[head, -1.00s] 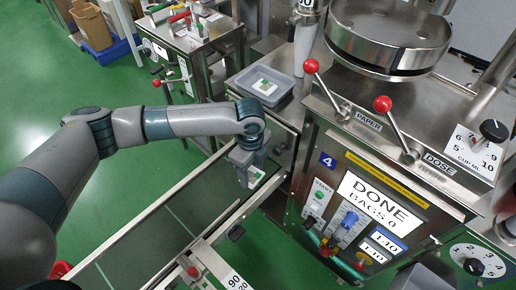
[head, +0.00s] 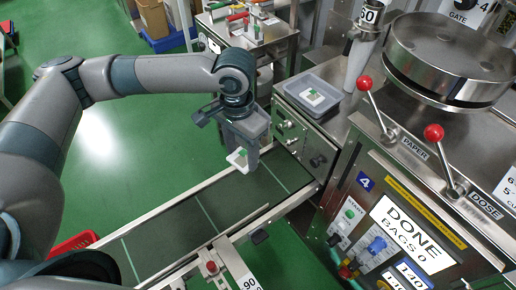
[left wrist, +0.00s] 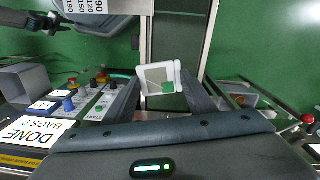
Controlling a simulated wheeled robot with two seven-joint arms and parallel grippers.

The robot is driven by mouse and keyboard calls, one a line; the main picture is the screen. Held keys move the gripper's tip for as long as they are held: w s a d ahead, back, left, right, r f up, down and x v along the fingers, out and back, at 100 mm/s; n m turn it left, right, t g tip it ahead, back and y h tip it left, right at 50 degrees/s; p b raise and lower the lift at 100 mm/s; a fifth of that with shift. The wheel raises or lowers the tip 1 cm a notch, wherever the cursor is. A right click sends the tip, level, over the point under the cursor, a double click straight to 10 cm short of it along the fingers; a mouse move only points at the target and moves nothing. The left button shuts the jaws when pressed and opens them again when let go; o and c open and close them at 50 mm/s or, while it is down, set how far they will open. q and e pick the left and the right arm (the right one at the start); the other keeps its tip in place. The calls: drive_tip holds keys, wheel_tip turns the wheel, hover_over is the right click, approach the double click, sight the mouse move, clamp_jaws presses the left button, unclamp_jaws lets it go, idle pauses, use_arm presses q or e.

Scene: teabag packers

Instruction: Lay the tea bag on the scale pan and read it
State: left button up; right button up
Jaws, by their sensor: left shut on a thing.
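My left gripper (head: 240,150) is shut on a tea bag (head: 237,161), a small white packet with a green patch. It holds the bag above the far end of the dark conveyor belt (head: 215,205). In the left wrist view the tea bag (left wrist: 160,78) sits tilted at the fingertips, its face with the green patch showing. Another white packet with a green patch (head: 315,97) lies in a grey tray (head: 334,105) to the right of the gripper. I cannot make out a scale pan for certain. My right gripper is not in view.
The packing machine (head: 400,215) stands on the right, its panel reading DONE, BAGS 0, with red-knobbed levers (head: 434,133) sticking up. A steel cart (head: 255,40) with coloured-handled tools stands behind. A red basket (head: 72,243) is at lower left. Green floor is free on the left.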

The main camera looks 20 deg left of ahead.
use_arm(q)
drive_tip(key=s+a+r+n, duration=0.2)
drive_tip(key=n, duration=0.1)
drive_tip(key=a+r+n, duration=0.1)
drive_tip(key=n, duration=0.1)
drive_tip(key=shift+s+a+r, duration=0.1)
drive_tip(key=shift+s+r, duration=0.3)
